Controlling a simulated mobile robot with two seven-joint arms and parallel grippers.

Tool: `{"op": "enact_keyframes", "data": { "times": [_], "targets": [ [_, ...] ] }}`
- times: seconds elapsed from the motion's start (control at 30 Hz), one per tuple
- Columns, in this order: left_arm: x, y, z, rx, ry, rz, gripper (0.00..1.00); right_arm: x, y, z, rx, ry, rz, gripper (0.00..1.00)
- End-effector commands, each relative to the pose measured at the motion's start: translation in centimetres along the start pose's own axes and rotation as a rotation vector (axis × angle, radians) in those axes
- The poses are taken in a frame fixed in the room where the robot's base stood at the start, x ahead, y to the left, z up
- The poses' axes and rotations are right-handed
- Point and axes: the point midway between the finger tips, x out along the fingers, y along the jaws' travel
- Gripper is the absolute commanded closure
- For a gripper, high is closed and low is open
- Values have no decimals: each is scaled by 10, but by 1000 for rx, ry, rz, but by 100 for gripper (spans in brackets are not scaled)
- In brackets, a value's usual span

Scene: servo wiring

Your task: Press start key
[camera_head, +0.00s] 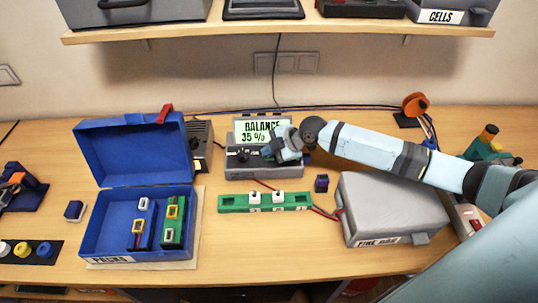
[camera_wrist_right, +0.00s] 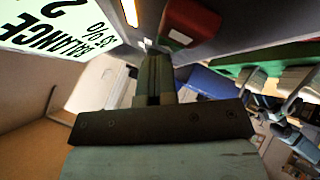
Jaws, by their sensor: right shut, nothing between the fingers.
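The screen also shows at the upper left of the wrist view (camera_wrist_right: 55,32). My right gripper (camera_head: 275,152) is at the right part of the device's front panel; whether it touches is unclear. In the wrist view its closed fingers (camera_wrist_right: 152,62) point at the panel with nothing between them. A dark red block (camera_wrist_right: 190,20) with a green part is just beside the fingertips. I cannot make out the start key's label. My left gripper is out of view.
A green strip (camera_head: 229,204) with white plugs lies in front of the device. An open blue box (camera_head: 137,252) with packs stands left. A closed grey case (camera_head: 395,205) lies under my right arm. A small dark block (camera_head: 321,183) sits between. A shelf (camera_head: 280,30) hangs above.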

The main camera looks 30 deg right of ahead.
Motion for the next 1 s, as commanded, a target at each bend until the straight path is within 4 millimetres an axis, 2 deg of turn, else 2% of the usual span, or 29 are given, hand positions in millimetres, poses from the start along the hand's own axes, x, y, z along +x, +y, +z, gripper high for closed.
{"op": "enact_keyframes", "data": {
  "times": [1.0],
  "targets": [
    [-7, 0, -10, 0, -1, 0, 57, -13, 9, -9, 0, 0, -1, 100]
  ]
}}
